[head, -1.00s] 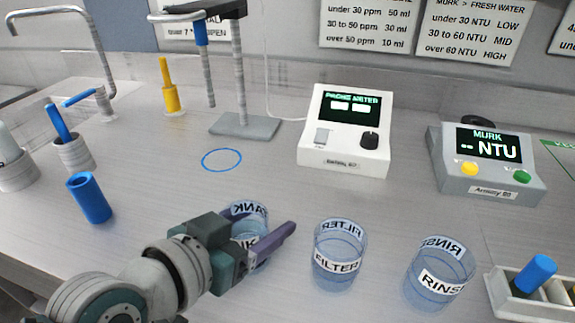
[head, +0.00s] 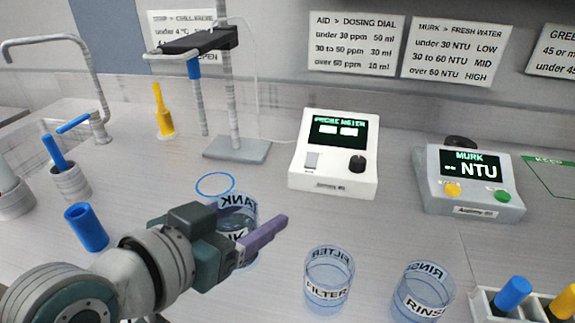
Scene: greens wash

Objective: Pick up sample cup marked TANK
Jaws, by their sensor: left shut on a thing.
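The sample cup marked TANK (head: 237,203) is a clear cup with a white label band. It stands roughly upright in my left gripper (head: 246,232), left of the FILTER cup in the head view. The gripper is shut on it, with a purple finger across its near side. The finger hides part of the cup's lower half and label. The cup appears raised off the bench. My right gripper is not in view.
The FILTER cup (head: 330,278) and RINSE cup (head: 423,292) stand to the right. A blue ring mark (head: 215,175) lies on the bench behind the TANK cup. The probe meter (head: 334,155), MURK meter (head: 467,180) and probe stand (head: 237,150) stand behind. A blue tube (head: 87,228) stands left.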

